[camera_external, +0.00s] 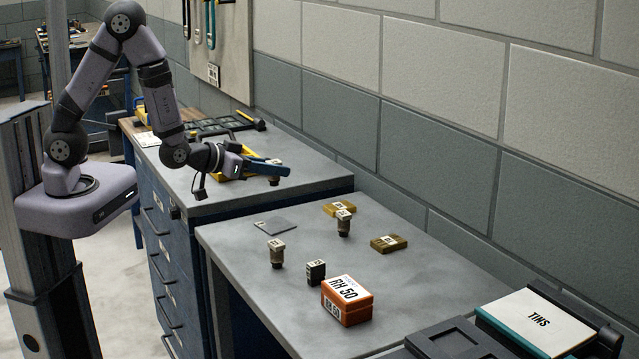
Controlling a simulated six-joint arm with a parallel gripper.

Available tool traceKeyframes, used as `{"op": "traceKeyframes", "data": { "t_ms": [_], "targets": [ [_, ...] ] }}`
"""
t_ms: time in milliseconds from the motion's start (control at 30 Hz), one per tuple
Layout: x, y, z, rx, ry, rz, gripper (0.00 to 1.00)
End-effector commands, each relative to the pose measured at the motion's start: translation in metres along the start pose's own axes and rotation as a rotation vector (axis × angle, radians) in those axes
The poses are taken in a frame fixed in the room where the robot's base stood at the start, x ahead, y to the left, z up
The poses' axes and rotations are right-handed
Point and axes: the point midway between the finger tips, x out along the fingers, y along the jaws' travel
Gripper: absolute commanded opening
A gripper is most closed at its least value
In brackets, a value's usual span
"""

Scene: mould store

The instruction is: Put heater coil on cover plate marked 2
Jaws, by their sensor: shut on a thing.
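My gripper (280,170), with blue fingers, is at the end of the outstretched arm, above the near edge area of the back bench. It is shut on a small dark brown cylinder (274,181), seemingly a heater coil, mostly hidden by the fingers. Two similar brown cylinders with pale labelled tops stand on the front table: one at the left (277,257), the other (344,227) close to a brass plate (333,207). A second brass plate (389,244) lies to the right, and a flat grey plate (275,226) at the left. Their markings are too small to read.
An orange box marked RH 50 (347,304) and a small black block (316,272) stand on the front table (235,240). A case marked TINS (541,320) is at lower right. Tools lie on the back bench. The wall runs behind.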

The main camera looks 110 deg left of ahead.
Motion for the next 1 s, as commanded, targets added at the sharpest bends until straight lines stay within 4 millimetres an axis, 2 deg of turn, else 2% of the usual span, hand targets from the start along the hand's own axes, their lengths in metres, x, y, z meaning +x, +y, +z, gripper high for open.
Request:
{"op": "traceKeyframes", "data": {
  "t_ms": [167,533,1000],
  "targets": [
    [0.003,0.000,0.008,0.002,-0.002,0.000,0.00],
    [0.017,0.000,0.050,0.003,-0.003,0.001,0.00],
    [0.023,0.001,0.065,0.001,-0.001,0.000,0.00]
  ]
}}
